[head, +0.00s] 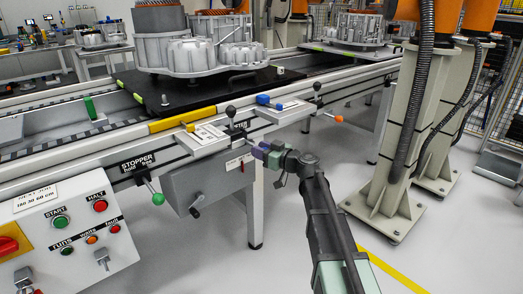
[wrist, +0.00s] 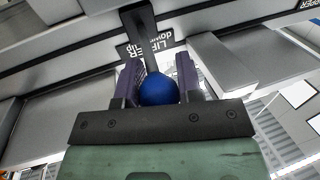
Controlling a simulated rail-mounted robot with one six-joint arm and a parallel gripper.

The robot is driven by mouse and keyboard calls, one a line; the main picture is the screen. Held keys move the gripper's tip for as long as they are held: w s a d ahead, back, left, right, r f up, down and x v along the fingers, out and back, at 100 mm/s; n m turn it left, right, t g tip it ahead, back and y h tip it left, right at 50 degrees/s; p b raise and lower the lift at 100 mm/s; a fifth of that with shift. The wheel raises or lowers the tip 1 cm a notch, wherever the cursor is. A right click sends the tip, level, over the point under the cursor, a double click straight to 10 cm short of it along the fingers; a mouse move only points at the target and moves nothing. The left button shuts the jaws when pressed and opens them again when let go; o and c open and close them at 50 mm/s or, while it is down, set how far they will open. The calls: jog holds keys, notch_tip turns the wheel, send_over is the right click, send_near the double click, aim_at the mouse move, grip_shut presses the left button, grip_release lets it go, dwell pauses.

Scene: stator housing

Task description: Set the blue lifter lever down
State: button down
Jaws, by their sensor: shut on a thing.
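The blue lifter lever's ball knob (wrist: 158,90) sits between the purple fingers of my gripper (wrist: 160,82), which is shut on it. Its dark arm (wrist: 141,25) runs up the wrist view from the knob, in front of the LIFTER label (wrist: 152,48). That label reads upside down there, with "up" and "down" marks partly covered by the arm and fingers. In the head view my gripper (head: 264,153) is at the front of the conveyor rail, right of the partly covered LIFTER label (head: 239,125). The blue knob is hidden by the fingers there.
A green-knobbed lever (head: 158,198) hangs by the STOPPER label (head: 138,162), left of a grey box (head: 210,190). A stator housing (head: 190,45) rests on a black pallet (head: 200,92).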

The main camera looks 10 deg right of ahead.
jog(key=shift+a, duration=0.1)
jog(key=c, duration=0.8)
grip_release()
jog(key=v, duration=1)
jog(key=shift+s+d, duration=0.25)
jog(key=shift+s, duration=0.05)
